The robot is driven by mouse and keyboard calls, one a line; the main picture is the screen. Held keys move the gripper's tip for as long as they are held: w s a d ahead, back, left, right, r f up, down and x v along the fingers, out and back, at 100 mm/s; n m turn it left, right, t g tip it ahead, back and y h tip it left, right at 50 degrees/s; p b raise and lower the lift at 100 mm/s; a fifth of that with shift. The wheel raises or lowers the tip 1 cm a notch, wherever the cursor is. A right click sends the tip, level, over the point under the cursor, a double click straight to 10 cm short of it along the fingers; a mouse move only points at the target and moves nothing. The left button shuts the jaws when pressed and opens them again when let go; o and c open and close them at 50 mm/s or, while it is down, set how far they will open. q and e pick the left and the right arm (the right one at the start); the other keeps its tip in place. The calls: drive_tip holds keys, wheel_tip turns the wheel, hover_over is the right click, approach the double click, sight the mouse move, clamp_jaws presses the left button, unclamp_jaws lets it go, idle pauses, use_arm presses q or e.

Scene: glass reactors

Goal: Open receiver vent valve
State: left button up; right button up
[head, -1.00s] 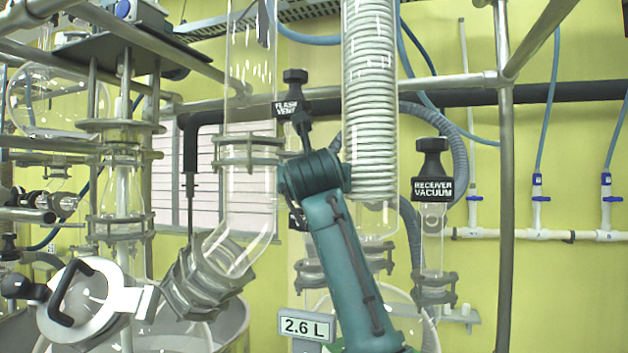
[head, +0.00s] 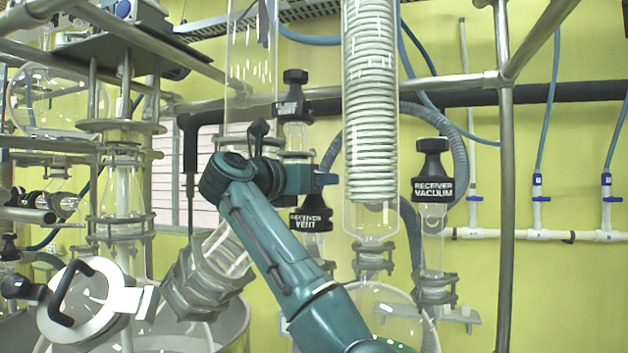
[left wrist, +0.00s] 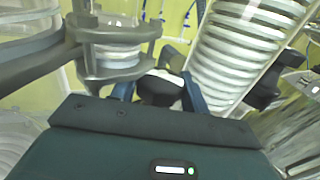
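The receiver vent valve (head: 311,217) is a black knob with a white-lettered label on a glass neck, in the middle of the head view. My left gripper (head: 325,181) is beside the top of this knob, and its wrist hides part of the glassware behind. In the left wrist view a black knob with a white label patch (left wrist: 160,90) lies ahead between the two blue fingers of my left gripper (left wrist: 161,96). The fingers stand apart, with a gap showing beside the knob, so the gripper looks open. My right gripper is not in view.
The receiver vacuum valve (head: 432,188) stands to the right, and the flash vent valve (head: 293,105) stands above and behind my wrist. A glass coil condenser (head: 370,110) hangs close to the right of my gripper. A metal post (head: 505,200) stands further right.

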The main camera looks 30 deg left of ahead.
use_arm(q)
drive_tip(key=c, duration=0.4)
drive_tip(key=shift+o, duration=0.2)
drive_tip(key=n+y, duration=0.3)
drive_tip(key=y, duration=0.1)
drive_tip(key=shift+d+y, duration=0.15)
drive_tip(key=shift+y, duration=0.15)
drive_tip(key=n+g+y, duration=0.1)
drive_tip(key=n+y, duration=0.1)
drive_tip(key=y, duration=0.2)
drive_tip(key=shift+f+n, duration=0.1)
drive_tip(key=shift+n, duration=0.2)
drive_tip(key=shift+n+g+y, duration=1.2)
drive_tip(key=shift+n+y, duration=0.2)
drive_tip(key=shift+y, duration=0.5)
drive_tip(key=o, duration=0.8)
drive_tip(key=shift+c, duration=0.2)
drive_tip(key=shift+a+h, duration=0.2)
drive_tip(key=shift+h, duration=0.1)
